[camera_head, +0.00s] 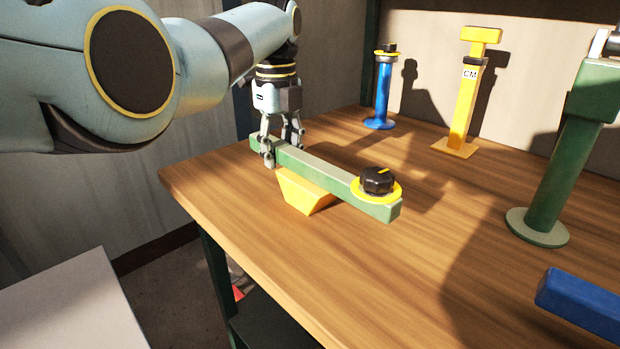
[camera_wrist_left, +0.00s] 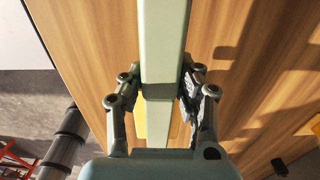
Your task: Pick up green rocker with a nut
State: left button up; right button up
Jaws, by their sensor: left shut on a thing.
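The green rocker (camera_head: 325,176) is a long green bar lying across a yellow wedge-shaped stand (camera_head: 306,193) on the wooden table. A black nut (camera_head: 377,180) sits on a yellow ring (camera_head: 396,190) at the bar's near right end. My left gripper (camera_head: 281,150) comes down over the far left end of the bar and is shut on it, one finger on each side. In the left wrist view the pale green bar (camera_wrist_left: 163,45) runs between the fingertips (camera_wrist_left: 161,90). The nut is out of that view. My right gripper is not in view.
Behind stand a blue post (camera_head: 382,92) with a black knob and a yellow post (camera_head: 465,105). A green post (camera_head: 553,180) stands at the right. A blue bar (camera_head: 585,303) is at the lower right. The table's (camera_head: 300,270) front middle is clear.

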pick_arm(q)
jog(key=shift+r, duration=0.1)
grip_shut()
notch_tip(320, 180, up, 8)
jog(key=shift+w+r, duration=0.1)
jog(key=shift+r, duration=0.15)
jog(key=shift+f, duration=4.05)
jog(key=shift+f, duration=0.15)
jog(key=o, duration=0.6)
grip_release()
jog(key=shift+f, duration=0.1)
grip_shut()
